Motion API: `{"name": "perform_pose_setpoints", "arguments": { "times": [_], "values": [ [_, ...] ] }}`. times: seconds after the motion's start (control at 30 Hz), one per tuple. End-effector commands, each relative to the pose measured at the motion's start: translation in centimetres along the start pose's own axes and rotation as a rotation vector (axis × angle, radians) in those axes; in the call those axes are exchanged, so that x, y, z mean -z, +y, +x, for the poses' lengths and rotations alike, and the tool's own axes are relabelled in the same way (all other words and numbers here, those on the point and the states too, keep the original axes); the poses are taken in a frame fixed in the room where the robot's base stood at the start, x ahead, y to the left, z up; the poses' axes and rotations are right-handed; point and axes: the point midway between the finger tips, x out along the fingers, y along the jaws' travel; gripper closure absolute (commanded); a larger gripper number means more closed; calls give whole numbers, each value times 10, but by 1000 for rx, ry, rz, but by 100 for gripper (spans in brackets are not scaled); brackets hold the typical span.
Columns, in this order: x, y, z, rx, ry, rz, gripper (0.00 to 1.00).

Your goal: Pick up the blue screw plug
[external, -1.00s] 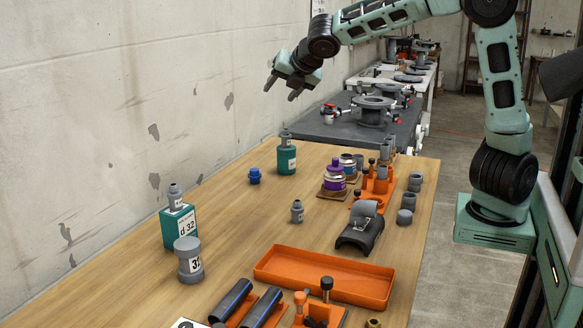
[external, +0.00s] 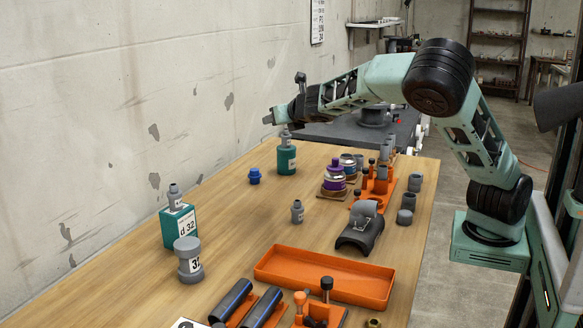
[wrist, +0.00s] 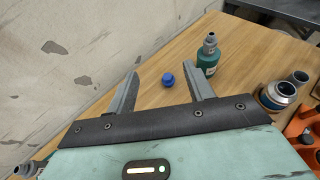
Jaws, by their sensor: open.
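The blue screw plug (external: 255,176) stands on the wooden table near the wall, left of a green block with a grey fitting on top (external: 287,160). In the wrist view the blue plug (wrist: 168,79) shows between and beyond the two fingers, with bare wood around it. My gripper (external: 270,118) is in the air above the far part of the table, higher than the plug and not touching it. In the wrist view my gripper (wrist: 162,82) has its fingers spread, with nothing held.
The green block with its fitting (wrist: 208,55) is close to the right finger in the wrist view. Purple and silver fittings (external: 335,179) and an orange rack (external: 375,190) stand to the right. An orange tray (external: 325,275) lies nearer. The wall runs along the left.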

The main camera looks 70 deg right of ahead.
Motion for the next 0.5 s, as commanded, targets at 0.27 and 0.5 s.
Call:
{"name": "perform_pose_setpoints", "arguments": {
  "times": [0.27,0.5],
  "values": [
    [110,-2,46,6,2,-6,48],
    [136,-1,64,2,0,1,48]
  ]
}}
